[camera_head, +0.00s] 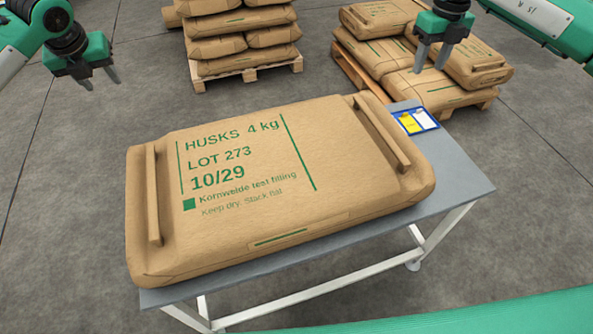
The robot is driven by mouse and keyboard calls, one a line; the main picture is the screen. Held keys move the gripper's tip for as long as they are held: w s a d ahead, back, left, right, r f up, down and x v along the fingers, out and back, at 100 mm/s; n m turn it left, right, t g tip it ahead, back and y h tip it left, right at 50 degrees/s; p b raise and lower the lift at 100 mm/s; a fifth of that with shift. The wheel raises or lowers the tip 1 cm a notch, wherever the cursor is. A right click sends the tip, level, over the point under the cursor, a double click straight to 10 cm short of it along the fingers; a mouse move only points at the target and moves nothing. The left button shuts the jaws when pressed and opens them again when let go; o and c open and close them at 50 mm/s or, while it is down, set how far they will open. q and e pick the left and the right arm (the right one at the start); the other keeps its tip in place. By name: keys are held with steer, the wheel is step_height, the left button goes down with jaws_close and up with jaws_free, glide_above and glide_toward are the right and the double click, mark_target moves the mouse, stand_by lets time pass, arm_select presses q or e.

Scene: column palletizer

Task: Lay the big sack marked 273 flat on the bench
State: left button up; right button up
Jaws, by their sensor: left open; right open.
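The big brown sack (250,225) lies flat on the grey bench (460,183). Its green print reads HUSKS 4 kg, LOT 273, 10/29. It has a raised paper handle at its left end and another at its right end. Its front left corner reaches to the bench's left edge or slightly past it. My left gripper (102,82) is open and empty, above and behind the sack's left end. My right gripper (430,62) is open and empty, up behind the bench's right part. Neither gripper touches the sack.
A blue-edged card with yellow and white panels (415,121) lies at the bench's back right corner. Behind stand a pallet (250,76) with a tall stack of sacks and, to the right, a second pallet (353,68) with a lower stack. Grey floor lies open around the bench.

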arm_select(q)
steer(key=shift+r, duration=0.35)
arm_select(e)
step_height(320, 180, up, 12)
stand_by(0.6)
